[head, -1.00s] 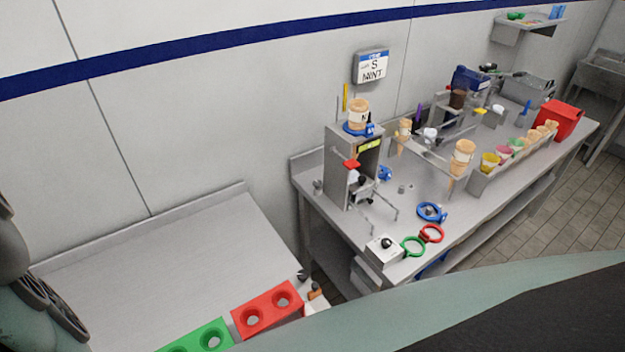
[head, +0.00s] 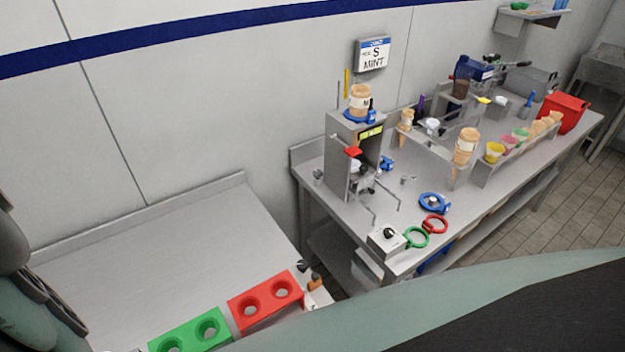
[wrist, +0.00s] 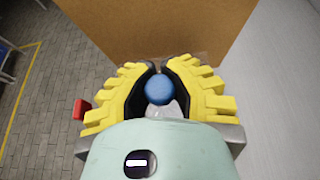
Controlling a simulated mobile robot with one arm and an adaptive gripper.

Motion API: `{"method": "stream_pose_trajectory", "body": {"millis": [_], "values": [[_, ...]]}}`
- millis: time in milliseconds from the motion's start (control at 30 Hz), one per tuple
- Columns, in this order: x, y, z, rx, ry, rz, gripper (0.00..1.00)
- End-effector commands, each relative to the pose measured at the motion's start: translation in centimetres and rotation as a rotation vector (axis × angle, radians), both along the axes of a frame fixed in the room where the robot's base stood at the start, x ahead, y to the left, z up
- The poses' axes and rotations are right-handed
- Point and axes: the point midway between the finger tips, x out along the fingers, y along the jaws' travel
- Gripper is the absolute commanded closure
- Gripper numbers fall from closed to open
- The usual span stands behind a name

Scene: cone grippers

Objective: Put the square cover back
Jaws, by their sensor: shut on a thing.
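My gripper (wrist: 160,92) shows in the wrist view with its two yellow ridged fingers closed around a small round blue knob (wrist: 159,90). A pale grey piece shows just below the knob; what the knob belongs to is mostly hidden by my gripper. I cannot make out a square cover for certain. In the head view a pale square box (head: 386,243) with a black knob on top stands at the front corner of the metal counter. My gripper is not seen in the head view.
A brown panel (wrist: 155,30) stands close ahead of my gripper; a small red part (wrist: 81,109) is left. The long counter (head: 408,190) carries a dispenser (head: 342,160), cones and coloured rings. Red (head: 265,301) and green (head: 190,333) holders lie on the nearer table, which is clear behind them.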

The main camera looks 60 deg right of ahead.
Motion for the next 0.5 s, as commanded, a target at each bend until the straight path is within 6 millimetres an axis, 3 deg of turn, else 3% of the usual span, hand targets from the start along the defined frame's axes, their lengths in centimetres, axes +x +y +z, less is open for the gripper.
{"method": "stream_pose_trajectory", "body": {"millis": [500], "values": [[0.21,-0.2,-1.11,0.0,0.001,-0.006,1.0]]}}
